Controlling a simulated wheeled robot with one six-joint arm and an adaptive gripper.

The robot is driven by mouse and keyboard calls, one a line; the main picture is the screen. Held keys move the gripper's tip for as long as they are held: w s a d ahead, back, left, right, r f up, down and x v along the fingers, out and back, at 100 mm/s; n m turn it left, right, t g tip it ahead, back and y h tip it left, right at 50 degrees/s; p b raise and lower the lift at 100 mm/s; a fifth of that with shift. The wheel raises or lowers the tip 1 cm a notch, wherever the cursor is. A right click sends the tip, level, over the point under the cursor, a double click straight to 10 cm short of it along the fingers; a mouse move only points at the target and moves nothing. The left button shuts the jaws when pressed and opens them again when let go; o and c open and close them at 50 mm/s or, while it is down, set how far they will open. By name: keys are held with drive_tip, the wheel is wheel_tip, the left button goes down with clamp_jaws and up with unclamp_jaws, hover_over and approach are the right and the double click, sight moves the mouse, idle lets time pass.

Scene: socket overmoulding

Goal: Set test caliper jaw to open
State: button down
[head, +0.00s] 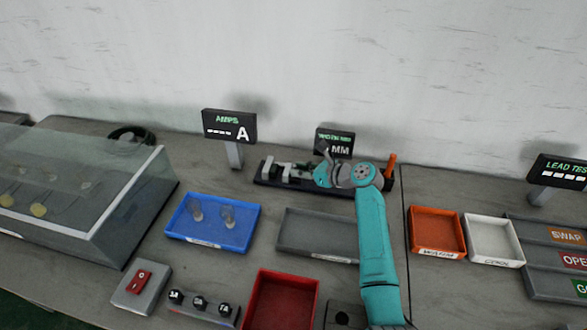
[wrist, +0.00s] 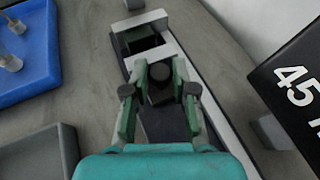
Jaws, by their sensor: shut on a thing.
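The test caliper is a long dark base with pale metal jaw blocks (head: 272,171), at the back of the table in the head view. In the wrist view its pale rail (wrist: 215,112) runs diagonally, with a jaw block (wrist: 140,37) at the top. My gripper (head: 321,173) is over the caliper's middle. In the wrist view my gripper (wrist: 160,76) is shut on a dark round knob (wrist: 160,88) on the caliper's sliding part. The fingers hide the knob's sides, and my arm hides part of the base in the head view.
A display (head: 334,142) stands right behind the caliper; the wrist view shows "45" on it. An orange upright handle (head: 390,165) stands at the base's right end. A blue tray (head: 213,222) with clear parts and a grey tray (head: 318,233) lie in front.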

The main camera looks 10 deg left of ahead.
drive_tip(key=d, duration=0.3)
drive_tip(key=shift+d, duration=0.3)
drive_tip(key=c, duration=1)
unclamp_jaws()
drive_tip(key=shift+d, duration=0.15)
drive_tip(key=shift+s, duration=0.1)
drive_tip(key=v, duration=1.2)
